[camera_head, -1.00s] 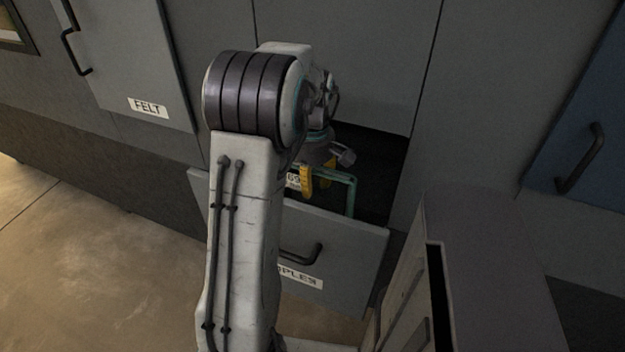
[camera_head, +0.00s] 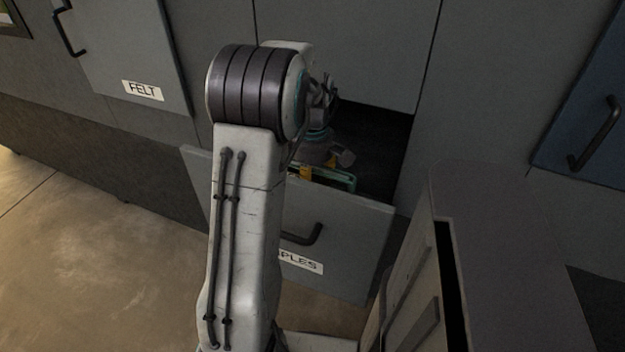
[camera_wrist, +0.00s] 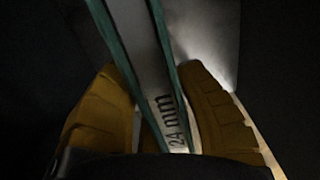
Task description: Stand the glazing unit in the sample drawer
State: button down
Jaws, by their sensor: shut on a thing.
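The sample drawer (camera_head: 345,225) is pulled out of the grey cabinet, its front label partly hidden by my arm. My gripper (camera_head: 318,172) is down at the drawer opening, its yellow fingers partly hidden behind the drawer front. In the wrist view my gripper (camera_wrist: 165,120) is shut on the glazing unit, one yellow finger on each side. The glazing unit (camera_wrist: 150,50) has two teal-edged panes and a pale spacer marked "24 mm". Its teal top edge (camera_head: 340,177) shows just above the drawer front in the head view. Its lower part is hidden, so I cannot tell whether it touches the drawer floor.
A drawer or door labelled FELT (camera_head: 142,91) is at the left. A blue door (camera_head: 590,130) with a dark handle is at the right. A grey box-like body (camera_head: 500,250) with a slot stands at the lower right, close to the drawer. Open floor (camera_head: 90,260) lies at the lower left.

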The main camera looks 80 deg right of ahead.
dwell(0.4)
jog(key=c, duration=0.8)
grip_release()
jog(key=shift+f, duration=0.1)
jog(key=shift+c, duration=0.2)
notch_tip(320, 180, up, 12)
jog(key=shift+d, duration=0.1)
